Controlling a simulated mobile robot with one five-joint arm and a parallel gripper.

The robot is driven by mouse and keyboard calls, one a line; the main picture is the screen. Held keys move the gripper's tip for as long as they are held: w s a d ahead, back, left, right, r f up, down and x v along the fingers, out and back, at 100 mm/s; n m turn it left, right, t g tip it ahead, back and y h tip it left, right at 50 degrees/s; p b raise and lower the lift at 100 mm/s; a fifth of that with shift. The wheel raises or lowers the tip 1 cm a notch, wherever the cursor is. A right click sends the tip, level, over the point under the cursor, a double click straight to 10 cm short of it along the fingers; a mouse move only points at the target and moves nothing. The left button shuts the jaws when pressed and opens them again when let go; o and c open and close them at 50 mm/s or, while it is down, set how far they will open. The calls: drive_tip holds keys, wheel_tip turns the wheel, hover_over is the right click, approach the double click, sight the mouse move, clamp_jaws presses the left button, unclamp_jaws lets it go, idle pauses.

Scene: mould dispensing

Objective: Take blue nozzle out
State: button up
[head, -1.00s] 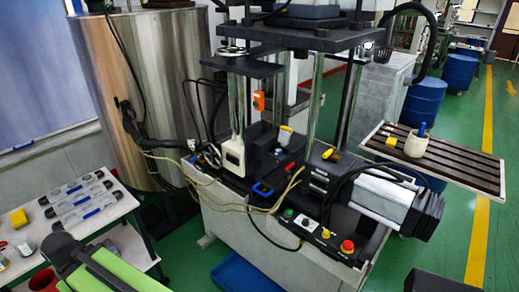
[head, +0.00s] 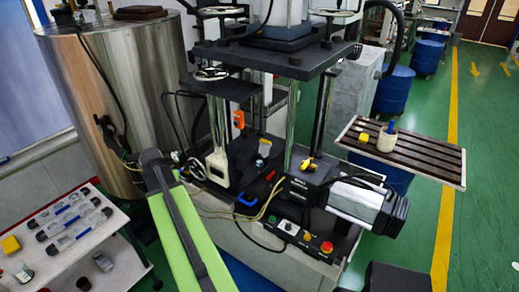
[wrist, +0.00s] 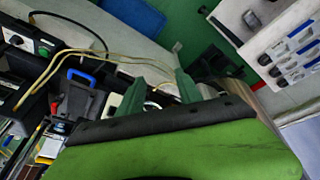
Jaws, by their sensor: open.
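A blue U-shaped part (head: 247,200) sits low on the front of the machine; it also shows in the wrist view as a blue loop (wrist: 80,76) on a dark block. A second blue piece (head: 389,127) stands upright in a white cup (head: 386,143) on the slatted tray at right. I cannot tell which one is the nozzle. My gripper (wrist: 160,92) shows two green fingers spread apart, open and empty, to the right of the blue loop in the wrist view. In the head view my arm reaches up between the cart and the machine, with its fingertips hard to make out.
The machine (head: 270,65) has posts, loose cables and a control panel (head: 303,240). A steel tank (head: 115,95) stands behind my arm. A white cart (head: 60,252) with blue-handled tools is at left.

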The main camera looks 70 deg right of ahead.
drive_tip(key=s+d+r+m+h+p, duration=0.1)
drive_tip(key=s+d+r+p, duration=0.1)
drive_tip(key=s+d+r, duration=0.3)
drive_tip(key=s+d+r+m+p, duration=0.1)
drive_tip(key=s+d+m, duration=0.15)
drive_tip(key=d, duration=0.35)
drive_tip(key=s+d+r+m+h+p, duration=0.1)
drive_tip(key=s+d+r+p, duration=0.15)
drive_tip(key=s+d, duration=0.3)
drive_tip(key=m+g+p, duration=0.1)
drive_tip(key=m+g, duration=0.1)
drive_tip(key=m, duration=0.1)
approach(260, 162)
drive_tip(key=shift+h, duration=0.3)
drive_tip(key=b+x, duration=0.4)
drive_tip(key=b, duration=0.3)
drive_tip(key=b+x, duration=0.4)
drive_tip(key=b, duration=0.4)
drive_tip(key=shift+w+a+f, duration=0.1)
drive_tip(key=shift+a+f, duration=0.1)
drive_tip(key=shift+f, duration=0.05)
drive_tip(key=shift+r, duration=0.2)
drive_tip(key=shift+c, duration=0.3)
clamp_jaws()
